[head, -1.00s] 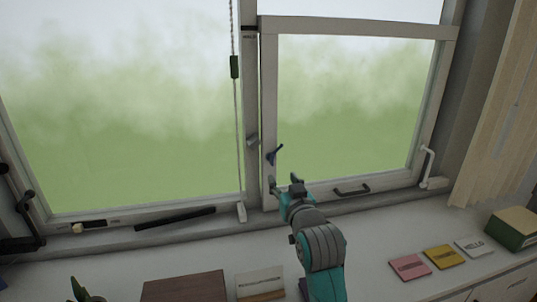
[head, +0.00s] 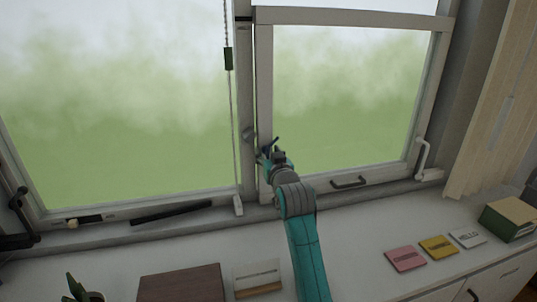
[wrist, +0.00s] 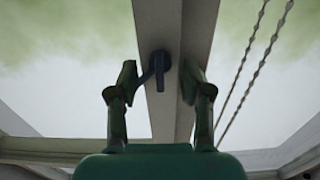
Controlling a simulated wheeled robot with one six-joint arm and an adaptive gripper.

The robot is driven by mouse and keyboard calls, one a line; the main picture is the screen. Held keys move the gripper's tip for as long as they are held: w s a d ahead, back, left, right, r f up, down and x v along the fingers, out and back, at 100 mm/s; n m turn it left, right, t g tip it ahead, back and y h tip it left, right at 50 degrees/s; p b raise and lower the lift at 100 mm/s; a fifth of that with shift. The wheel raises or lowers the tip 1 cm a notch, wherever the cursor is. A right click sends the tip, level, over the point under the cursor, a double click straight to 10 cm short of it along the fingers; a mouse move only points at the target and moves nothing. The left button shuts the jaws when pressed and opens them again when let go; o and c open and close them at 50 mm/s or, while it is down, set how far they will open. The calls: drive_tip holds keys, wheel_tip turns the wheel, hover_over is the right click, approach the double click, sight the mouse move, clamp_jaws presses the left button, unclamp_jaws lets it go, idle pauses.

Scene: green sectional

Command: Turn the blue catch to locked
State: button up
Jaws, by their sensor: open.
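The blue catch (head: 275,141) is on the left upright of the right window sash, mostly hidden behind my gripper (head: 267,152) in the head view. In the wrist view the dark blue catch (wrist: 159,66) sits on the pale upright, between the two fingers of my gripper (wrist: 160,74). One part of it points down in that picture and a thin arm slants to the lower left, close to the left finger. I cannot tell whether they touch. My gripper is open, with nothing held.
A dark handle (head: 350,182) is on the sash's bottom rail, and a white crank (head: 423,160) is at the right. Below, the sill counter holds a brown board (head: 180,284) and pink, yellow and white cards (head: 405,258).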

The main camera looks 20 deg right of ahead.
clamp_jaws()
drive_tip(key=shift+n, duration=0.3)
drive_tip(key=n, duration=0.3)
drive_tip(key=shift+a+n, duration=0.1)
drive_tip(key=shift+n, duration=0.3)
drive_tip(key=n, duration=0.4)
drive_tip(key=shift+n, duration=0.3)
drive_tip(key=n, duration=0.4)
drive_tip(key=shift+a, duration=0.1)
drive_tip(key=n, duration=0.4)
drive_tip(key=shift+n, duration=0.3)
drive_tip(key=shift+f+n, duration=0.1)
drive_tip(key=shift+n, duration=0.2)
